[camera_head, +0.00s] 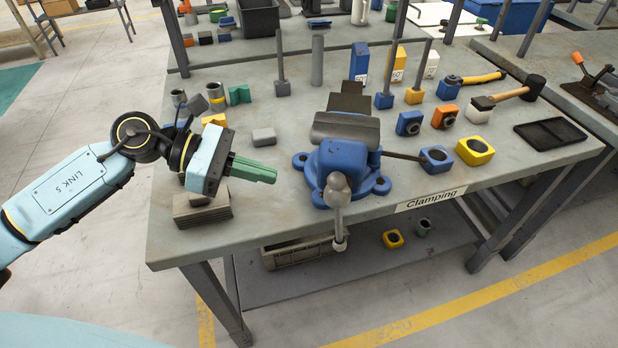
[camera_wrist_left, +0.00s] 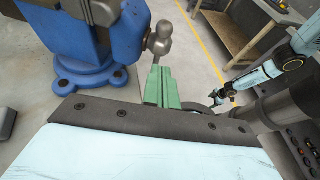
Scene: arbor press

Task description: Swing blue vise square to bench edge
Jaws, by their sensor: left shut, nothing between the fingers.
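The blue vise (camera_head: 348,165) stands on the grey bench (camera_head: 290,215) near its front edge, with its grey jaws (camera_head: 345,125) toward the back and its handle with a ball end (camera_head: 337,185) hanging over the front edge. Its jaw line looks slightly turned relative to the edge. My left gripper (camera_head: 272,174) has green fingers, closed together and empty, left of the vise and apart from it. In the left wrist view the green fingers (camera_wrist_left: 161,90) point toward the ball end of the handle (camera_wrist_left: 160,42), with the blue vise base (camera_wrist_left: 90,85) to their left.
Grey plates (camera_head: 202,210) are stacked at the bench's left front. A small grey block (camera_head: 264,137) lies behind my left gripper. Several blue, orange and yellow blocks and hammers stand right of the vise, near a black tray (camera_head: 550,133). A bin (camera_head: 298,252) sits on the lower shelf.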

